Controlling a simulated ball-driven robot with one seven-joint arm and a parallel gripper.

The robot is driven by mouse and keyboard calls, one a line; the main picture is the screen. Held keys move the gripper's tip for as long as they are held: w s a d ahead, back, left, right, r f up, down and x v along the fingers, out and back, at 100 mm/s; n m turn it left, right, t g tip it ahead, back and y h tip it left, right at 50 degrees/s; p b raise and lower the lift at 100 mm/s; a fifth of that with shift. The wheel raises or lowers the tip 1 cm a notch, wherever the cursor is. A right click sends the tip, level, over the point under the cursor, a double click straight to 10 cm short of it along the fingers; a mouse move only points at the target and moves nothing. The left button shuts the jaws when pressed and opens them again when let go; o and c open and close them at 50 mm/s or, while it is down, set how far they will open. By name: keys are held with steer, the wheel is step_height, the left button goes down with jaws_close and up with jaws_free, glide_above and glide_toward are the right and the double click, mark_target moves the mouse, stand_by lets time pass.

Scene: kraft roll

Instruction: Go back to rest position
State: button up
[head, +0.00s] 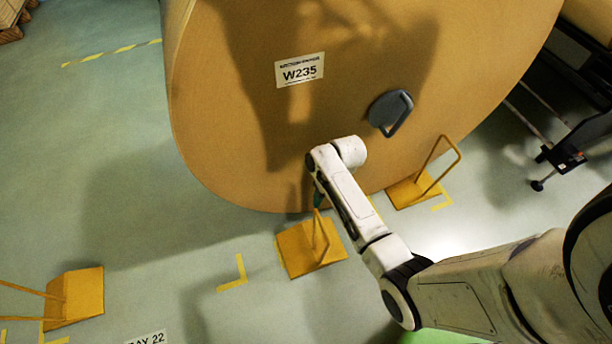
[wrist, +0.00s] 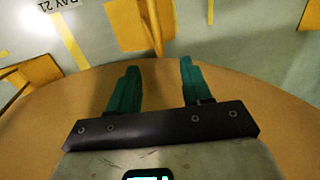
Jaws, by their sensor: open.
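My gripper (wrist: 158,88) shows in the wrist view with its two green fingers spread apart and nothing between them. In the head view my arm reaches forward from the lower right, and its end hangs in front of the lower face of a large brown kraft roll (head: 230,120). Only a bit of green finger (head: 318,199) shows there, above a yellow wedge with a handle (head: 296,252). The roll also shows in the wrist view (wrist: 60,125), behind and below the fingers. I cannot tell whether the fingers touch anything.
A second yellow wedge (head: 408,190) stands at the roll's right, and a third (head: 83,294) lies at the lower left. A dark plug with a handle (head: 385,108) sits in the roll's face. A wheeled cart (head: 570,155) stands at the right.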

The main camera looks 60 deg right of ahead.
steer(key=s+a+r+n+p, duration=0.2)
steer(key=s+a+r, duration=0.2)
steer(key=r, duration=0.2)
steer(key=s+a+r+n+h+p, duration=0.1)
steer(key=s+a+r+n+p, duration=0.1)
steer(key=s+a+r, duration=0.2)
steer(key=s+a+r+n+h+p, duration=0.1)
steer(key=s+a+r, duration=0.4)
steer(key=r, duration=0.5)
steer(key=shift+a+r+n+p, duration=0.15)
steer(key=shift+r+n+p, duration=0.05)
steer(key=shift+n+p, duration=0.55)
steer(key=shift+c, duration=0.6)
